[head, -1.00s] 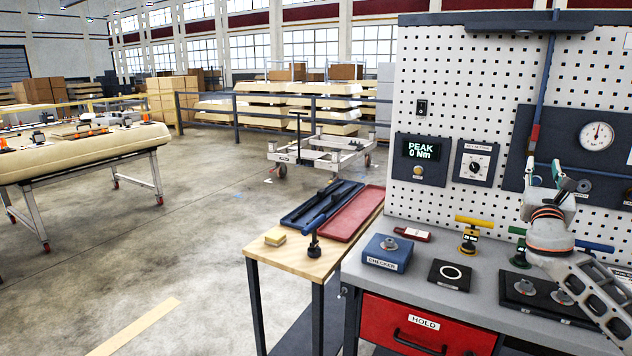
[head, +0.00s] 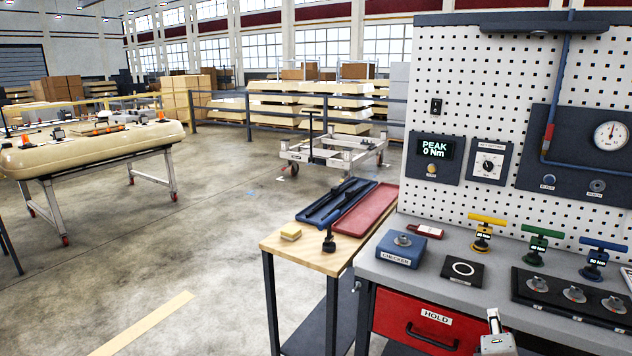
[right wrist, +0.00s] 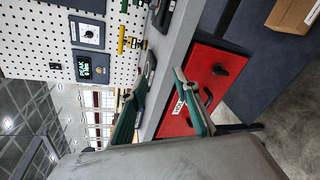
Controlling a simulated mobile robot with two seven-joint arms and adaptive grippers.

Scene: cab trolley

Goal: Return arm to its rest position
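My right gripper (right wrist: 159,82) shows in the right wrist view as two green fingers set apart with nothing between them, so it is open and empty. Past the fingers are the bench edge and the red HOLD drawer (right wrist: 190,118), which looks closed. My left arm and left gripper are in neither current view.
The grey bench top (head: 450,238) holds a blue checker box (head: 402,252), yellow, green (head: 538,248) and blue (head: 598,262) handled tools, and a black holder (head: 570,297). A pegboard (head: 470,100) stands behind. A wooden side table (head: 300,258) adjoins at left; open floor lies beyond.

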